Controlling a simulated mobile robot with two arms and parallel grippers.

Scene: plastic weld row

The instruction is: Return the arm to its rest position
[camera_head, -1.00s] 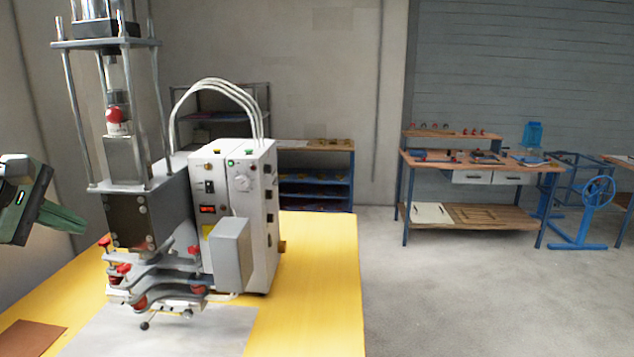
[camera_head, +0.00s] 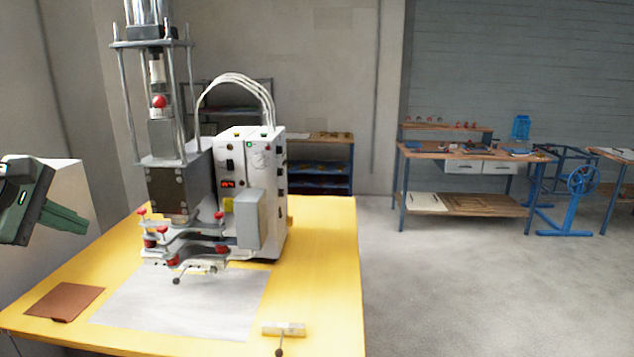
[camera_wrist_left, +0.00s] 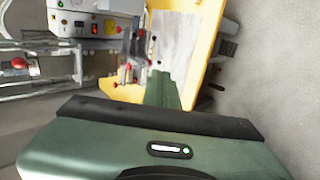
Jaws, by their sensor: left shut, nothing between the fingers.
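My left gripper (camera_head: 66,218) shows at the left edge of the head view, dark green with its fingers together and nothing between them. It is in the air left of the welding machine, apart from it and from the yellow table (camera_head: 325,230). In the left wrist view its green fingers (camera_wrist_left: 162,90) point toward the table, with the machine to their left. My right gripper is in neither view.
The welding machine (camera_head: 262,180) with its tall press frame stands on the table. A white sheet (camera_head: 200,310), a brown piece (camera_head: 65,301) and a small block with a handle (camera_head: 283,329) lie in front. Workbenches (camera_head: 460,155) stand at the back; open floor (camera_head: 450,290) is to the right.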

